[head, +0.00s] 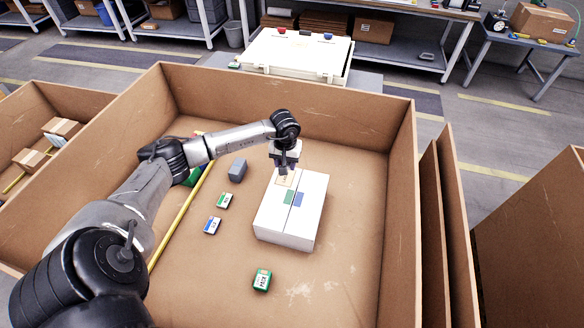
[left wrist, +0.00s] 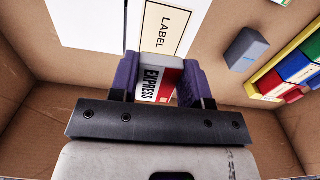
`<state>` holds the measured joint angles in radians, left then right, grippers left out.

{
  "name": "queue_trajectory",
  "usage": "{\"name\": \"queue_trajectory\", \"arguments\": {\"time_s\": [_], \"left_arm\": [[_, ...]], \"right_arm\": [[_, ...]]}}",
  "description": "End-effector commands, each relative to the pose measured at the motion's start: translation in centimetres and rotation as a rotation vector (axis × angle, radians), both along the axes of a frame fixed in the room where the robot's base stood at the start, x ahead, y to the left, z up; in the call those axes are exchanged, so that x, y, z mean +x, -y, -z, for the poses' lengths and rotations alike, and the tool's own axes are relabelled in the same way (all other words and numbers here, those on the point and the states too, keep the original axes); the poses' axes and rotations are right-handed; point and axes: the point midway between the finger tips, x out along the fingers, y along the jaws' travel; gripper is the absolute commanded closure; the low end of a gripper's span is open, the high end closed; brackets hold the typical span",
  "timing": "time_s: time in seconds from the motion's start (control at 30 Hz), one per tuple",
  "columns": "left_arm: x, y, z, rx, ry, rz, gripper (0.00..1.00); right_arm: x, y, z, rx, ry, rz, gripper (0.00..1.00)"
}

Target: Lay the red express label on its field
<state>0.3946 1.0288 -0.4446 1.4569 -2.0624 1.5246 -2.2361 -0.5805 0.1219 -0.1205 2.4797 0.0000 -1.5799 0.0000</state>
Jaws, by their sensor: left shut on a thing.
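A white carton (head: 290,228) lies in the big cardboard box, with a green patch and a blue patch on top. A framed label field (head: 285,179) printed LABEL is at its far end and shows in the left wrist view (left wrist: 178,22). My left gripper (head: 286,168) is over that end of the carton. Its purple fingers (left wrist: 160,85) are shut on the red and white express label (left wrist: 152,84), a small block whose print reads EXPRESS. In the left wrist view the label is just beside the field; its height above the carton is unclear. My right gripper is out of view.
A grey block (head: 237,170), two small labelled blocks (head: 225,200) (head: 212,226) and a green block (head: 262,280) stand on the box floor. A yellow-edged holder (left wrist: 290,68) with coloured blocks is partly behind my left arm. The floor right of the carton is clear.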

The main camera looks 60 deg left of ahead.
Motion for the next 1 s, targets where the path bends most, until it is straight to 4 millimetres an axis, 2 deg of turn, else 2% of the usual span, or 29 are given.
{"name": "queue_trajectory", "arguments": {"time_s": [0.27,0.63,1.0], "left_arm": [[-0.3,0.0,0.7,0.000,0.001,0.046,0.85],[-0.2,0.0,3.1,0.000,0.003,0.045,0.85],[-0.2,0.0,3.4,0.001,0.003,0.045,0.85]], "right_arm": [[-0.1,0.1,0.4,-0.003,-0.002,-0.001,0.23],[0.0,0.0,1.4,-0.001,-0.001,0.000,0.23],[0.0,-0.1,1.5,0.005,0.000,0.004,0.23]]}}
